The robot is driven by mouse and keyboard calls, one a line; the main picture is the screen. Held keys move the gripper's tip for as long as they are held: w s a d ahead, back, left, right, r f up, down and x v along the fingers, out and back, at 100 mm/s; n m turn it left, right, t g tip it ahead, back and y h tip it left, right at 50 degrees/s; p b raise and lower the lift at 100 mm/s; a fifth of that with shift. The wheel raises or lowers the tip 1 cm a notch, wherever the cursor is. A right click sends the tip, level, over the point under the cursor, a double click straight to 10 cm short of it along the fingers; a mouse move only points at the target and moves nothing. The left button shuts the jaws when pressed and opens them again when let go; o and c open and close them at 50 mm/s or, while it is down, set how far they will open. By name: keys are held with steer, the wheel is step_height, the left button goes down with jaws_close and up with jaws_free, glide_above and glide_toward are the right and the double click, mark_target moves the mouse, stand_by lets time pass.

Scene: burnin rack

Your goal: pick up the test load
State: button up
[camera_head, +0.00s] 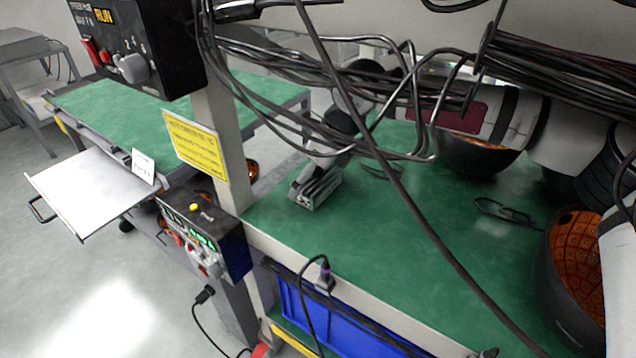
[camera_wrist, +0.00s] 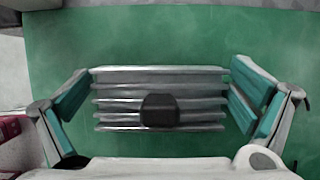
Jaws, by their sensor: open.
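The test load (camera_head: 318,188) is a silver finned metal block on the green bench top, near the front edge beside the upright post. In the wrist view the test load (camera_wrist: 105,92) shows several horizontal fins and a black square piece at its middle. My gripper (camera_wrist: 160,98) is open, with one teal-padded finger at the left of the load and one at the right. A gap of green shows between the right finger and the fins; the left finger's tip is very near them. In the head view my gripper (camera_head: 325,152) is over the load, partly behind cables.
Black cables (camera_head: 400,170) hang across the front of the bench (camera_head: 400,245). A post with a yellow sign (camera_head: 196,145) and a control box (camera_head: 205,235) stands left of the load. A blue bin (camera_head: 330,315) is under the bench.

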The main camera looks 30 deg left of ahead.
steer(key=shift+c, duration=0.2)
steer(key=c, duration=1)
steer(key=shift+r, duration=0.1)
